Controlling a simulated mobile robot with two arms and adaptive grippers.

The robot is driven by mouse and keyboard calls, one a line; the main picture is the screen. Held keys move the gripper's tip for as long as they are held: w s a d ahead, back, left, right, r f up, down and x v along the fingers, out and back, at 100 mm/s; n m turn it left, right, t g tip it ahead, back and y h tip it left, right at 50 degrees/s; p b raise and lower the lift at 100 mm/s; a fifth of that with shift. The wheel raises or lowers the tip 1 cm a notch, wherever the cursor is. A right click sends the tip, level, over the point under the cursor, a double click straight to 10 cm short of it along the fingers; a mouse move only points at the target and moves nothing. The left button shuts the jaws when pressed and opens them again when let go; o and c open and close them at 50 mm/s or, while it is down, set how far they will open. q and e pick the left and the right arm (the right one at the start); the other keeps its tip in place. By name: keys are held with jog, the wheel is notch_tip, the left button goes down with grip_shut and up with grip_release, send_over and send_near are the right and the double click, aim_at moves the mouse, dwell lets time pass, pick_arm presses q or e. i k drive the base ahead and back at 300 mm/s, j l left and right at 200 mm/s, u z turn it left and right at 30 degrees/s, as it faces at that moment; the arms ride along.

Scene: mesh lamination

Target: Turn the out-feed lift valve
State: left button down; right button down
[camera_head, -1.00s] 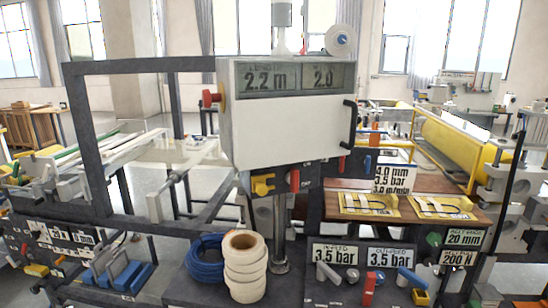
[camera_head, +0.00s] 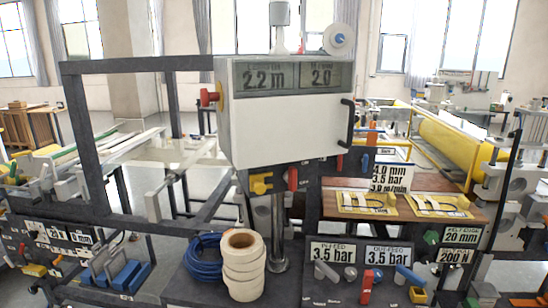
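A display reading 3.5 bar, with a label that looks like OUT-FEED (camera_head: 388,254), is on the low dark panel (camera_head: 325,294) at the bottom right of centre. Below it a blue lever (camera_head: 409,275) slants down to the right, over a yellow part (camera_head: 418,296). A red lever (camera_head: 368,284) points downward to its left. A similar IN-FEED display (camera_head: 333,252) also reads 3.5 bar, with a grey lever (camera_head: 327,271) below it. I cannot tell for sure which lever is the out-feed lift valve. Neither gripper shows.
A white control box (camera_head: 290,125) with a black handle (camera_head: 347,123) stands above the panel. White tape rolls (camera_head: 243,270) and a blue coil (camera_head: 204,262) are left of the levers. Yellow trays (camera_head: 365,205) lie on a brown board (camera_head: 400,187). A green knob (camera_head: 431,237) is at right.

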aim_at(402, 273)
jog(key=z, duration=0.95)
jog(key=i+z, duration=0.8)
jog(key=z, duration=0.2)
